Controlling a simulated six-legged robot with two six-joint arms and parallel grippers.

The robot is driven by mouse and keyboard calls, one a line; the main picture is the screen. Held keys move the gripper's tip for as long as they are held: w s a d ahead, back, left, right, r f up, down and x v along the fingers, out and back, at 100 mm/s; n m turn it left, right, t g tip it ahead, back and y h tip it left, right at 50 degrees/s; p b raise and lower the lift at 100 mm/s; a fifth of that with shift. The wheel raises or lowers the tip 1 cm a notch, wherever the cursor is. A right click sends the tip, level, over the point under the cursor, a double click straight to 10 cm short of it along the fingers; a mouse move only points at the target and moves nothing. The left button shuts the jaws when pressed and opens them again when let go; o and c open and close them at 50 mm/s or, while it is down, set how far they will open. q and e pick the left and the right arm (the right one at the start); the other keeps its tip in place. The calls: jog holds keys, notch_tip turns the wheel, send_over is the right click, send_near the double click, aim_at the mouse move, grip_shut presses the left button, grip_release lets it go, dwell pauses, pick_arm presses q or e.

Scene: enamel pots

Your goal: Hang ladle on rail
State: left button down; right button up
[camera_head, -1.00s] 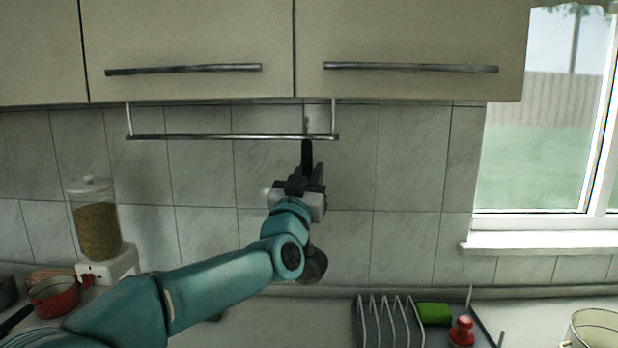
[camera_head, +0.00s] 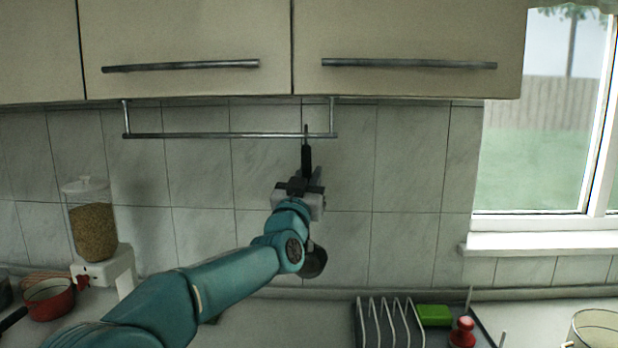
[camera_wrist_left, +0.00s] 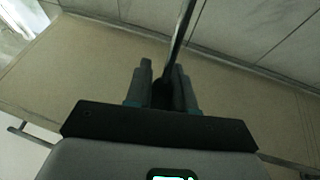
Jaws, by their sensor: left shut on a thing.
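The ladle has a black handle (camera_head: 306,158) and a dark round bowl (camera_head: 313,263). My left gripper (camera_head: 306,178) is shut on the handle and holds the ladle upright, bowl down. The top of the handle is at the height of the rail (camera_head: 210,135), near its right end. I cannot tell whether the handle's tip touches the rail or is in front of it. In the left wrist view the handle (camera_wrist_left: 181,35) runs up from between the fingers (camera_wrist_left: 163,88). My arm and gripper hide the ladle's middle. My right gripper is not in view.
Beige wall cupboards (camera_head: 190,40) with bar handles are above the rail. Below are a red pot (camera_head: 48,299), a grain dispenser (camera_head: 92,225), a dish rack (camera_head: 385,320), a green sponge (camera_head: 433,314) and a cream pot (camera_head: 595,328). The tiled wall around the rail is clear.

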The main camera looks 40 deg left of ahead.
pick_arm(q)
jog(key=shift+s+d+f, duration=0.1)
jog(key=shift+s, duration=0.05)
jog(key=shift+f, duration=0.1)
jog(key=c, duration=0.9)
grip_release()
jog(key=b+v, duration=0.5)
jog(key=v, duration=1.1)
jog(key=shift+d+f+b, duration=0.1)
jog(key=shift+b, duration=0.2)
jog(key=shift+s, duration=0.1)
